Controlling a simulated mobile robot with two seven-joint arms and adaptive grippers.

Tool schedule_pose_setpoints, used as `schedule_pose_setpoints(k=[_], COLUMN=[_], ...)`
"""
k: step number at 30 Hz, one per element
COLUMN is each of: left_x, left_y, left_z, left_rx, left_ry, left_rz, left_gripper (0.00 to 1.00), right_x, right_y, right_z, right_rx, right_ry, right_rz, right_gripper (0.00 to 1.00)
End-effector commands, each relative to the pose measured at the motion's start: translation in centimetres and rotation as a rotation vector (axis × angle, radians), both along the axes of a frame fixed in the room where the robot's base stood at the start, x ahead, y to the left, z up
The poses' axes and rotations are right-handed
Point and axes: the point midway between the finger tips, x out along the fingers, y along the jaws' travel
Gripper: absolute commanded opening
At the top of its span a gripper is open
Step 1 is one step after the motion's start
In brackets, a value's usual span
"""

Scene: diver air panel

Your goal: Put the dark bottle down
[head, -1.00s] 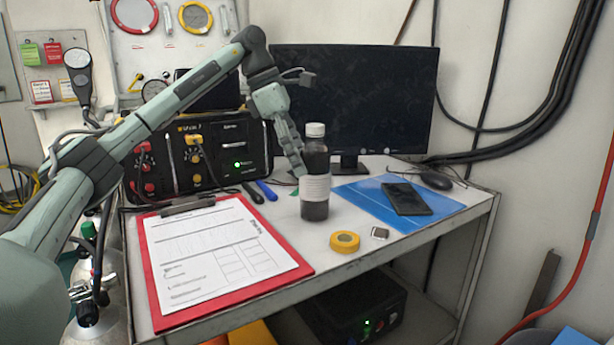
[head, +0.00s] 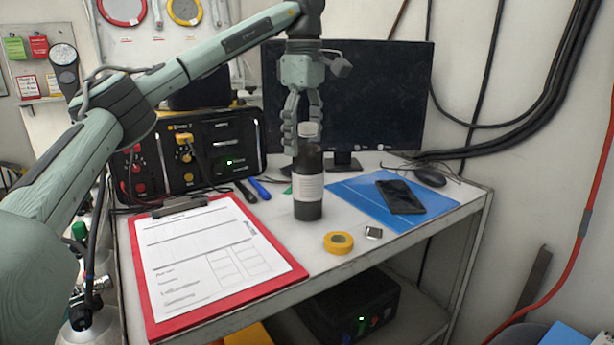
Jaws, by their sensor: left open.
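The dark bottle (head: 308,205) has a white cap and a white label. It stands upright on the grey tabletop (head: 280,262), between the clipboard and the blue mat. My left gripper (head: 304,140) points down at the bottle's top from above and behind. Its fingers are open, and the cap shows at the fingertips. I cannot tell whether a finger touches the cap. My right gripper is not in the view.
A red clipboard (head: 300,271) lies to the left of the bottle. Yellow tape (head: 338,243) and a small metal piece (head: 373,233) lie in front. A blue mat (head: 353,192) bears a dark phone (head: 400,197). A monitor (head: 385,95) stands behind.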

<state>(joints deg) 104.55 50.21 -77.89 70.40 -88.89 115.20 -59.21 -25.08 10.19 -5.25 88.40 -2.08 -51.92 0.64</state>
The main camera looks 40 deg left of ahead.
Motion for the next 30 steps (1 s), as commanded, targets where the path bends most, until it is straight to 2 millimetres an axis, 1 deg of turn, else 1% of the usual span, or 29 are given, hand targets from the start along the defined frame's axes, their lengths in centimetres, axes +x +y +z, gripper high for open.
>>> schedule_pose_setpoints(k=[1,8,12,16,18,25,30], left_x=[0.0,0.2,0.6,0.8,0.8,0.9,0.9], left_y=[0.0,0.0,-0.2,-0.3,-0.3,-0.4,-0.4], left_z=[-0.8,-2.1,-3.7,-5.7,-6.4,-6.6,-6.6], left_rx=[-0.002,-0.003,-0.001,-0.002,-0.002,-0.004,-0.004], left_ry=[0.004,-0.001,0.003,0.001,0.000,-0.003,-0.003], left_rz=[0.002,0.004,0.004,0.004,0.005,0.006,0.006], left_gripper=[0.79,0.79,0.79,0.79,0.79,0.79,0.58], right_x=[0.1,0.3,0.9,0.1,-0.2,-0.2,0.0], right_y=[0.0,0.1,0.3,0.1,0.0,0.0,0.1], right_z=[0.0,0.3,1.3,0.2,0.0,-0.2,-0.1], right_rx=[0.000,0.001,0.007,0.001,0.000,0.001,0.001], right_ry=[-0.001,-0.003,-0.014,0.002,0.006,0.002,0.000], right_rz=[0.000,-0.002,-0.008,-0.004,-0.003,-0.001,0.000], right_gripper=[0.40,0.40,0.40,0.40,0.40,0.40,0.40])
